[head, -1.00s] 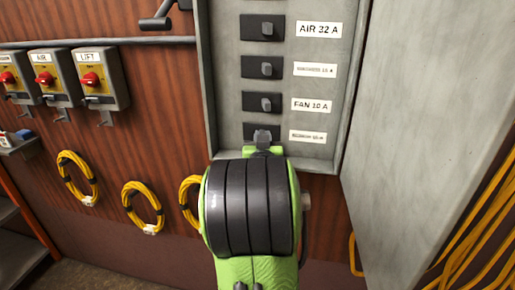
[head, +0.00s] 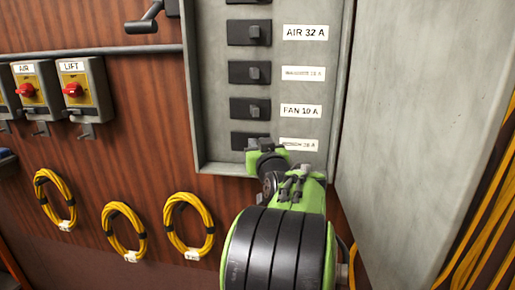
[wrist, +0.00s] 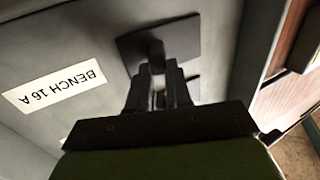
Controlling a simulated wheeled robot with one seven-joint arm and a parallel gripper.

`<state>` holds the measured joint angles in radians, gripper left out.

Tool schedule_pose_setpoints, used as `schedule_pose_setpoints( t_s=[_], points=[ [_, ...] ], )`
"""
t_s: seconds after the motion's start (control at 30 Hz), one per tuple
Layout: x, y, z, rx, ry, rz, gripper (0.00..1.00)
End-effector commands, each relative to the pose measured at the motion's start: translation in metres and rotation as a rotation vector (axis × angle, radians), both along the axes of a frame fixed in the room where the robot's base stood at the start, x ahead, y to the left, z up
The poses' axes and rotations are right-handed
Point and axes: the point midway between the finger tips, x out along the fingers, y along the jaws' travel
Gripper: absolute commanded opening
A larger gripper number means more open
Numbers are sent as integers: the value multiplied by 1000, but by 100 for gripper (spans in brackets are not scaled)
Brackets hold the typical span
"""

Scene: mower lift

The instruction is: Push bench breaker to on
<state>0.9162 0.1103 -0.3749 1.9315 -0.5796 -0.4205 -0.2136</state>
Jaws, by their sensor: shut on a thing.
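The bench breaker (head: 240,140) is the lowest black switch in the grey panel. Its label (head: 299,144) is partly covered by my arm in the head view, but reads "BENCH 16 A" upside down in the wrist view (wrist: 59,91). My gripper (head: 261,144) is at this breaker, at the panel's lower edge. In the wrist view the dark fingers (wrist: 159,70) are close together at the breaker's small toggle (wrist: 157,49), shut on it. The black breaker plate (wrist: 187,40) shows behind them. The fingers hide part of the toggle, so its exact position is unclear.
Above are the FAN 10 A breaker (head: 250,108), another breaker (head: 250,72) and the AIR 32 A breaker (head: 249,33). The panel's open grey door (head: 415,110) stands at the right. Yellow cable coils (head: 188,224) hang below left. A LIFT switch box (head: 84,88) is farther left.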

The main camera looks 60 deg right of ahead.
Motion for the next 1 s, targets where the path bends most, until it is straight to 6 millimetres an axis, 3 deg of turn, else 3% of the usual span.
schedule_pose_setpoints(
  t_s=[0.07, 0.1, 0.27, 0.63, 1.0],
  points=[
    [0, -1, -3, 7, 6, -1, 0],
    [0, -1, -3, 7, 6, -2, 20],
    [0, 0, -3, 6, 4, -1, 45],
    [-7, 6, -1, 2, 1, -2, 45],
    [-78, 75, -2, 1, -3, -2, 45]
  ],
)
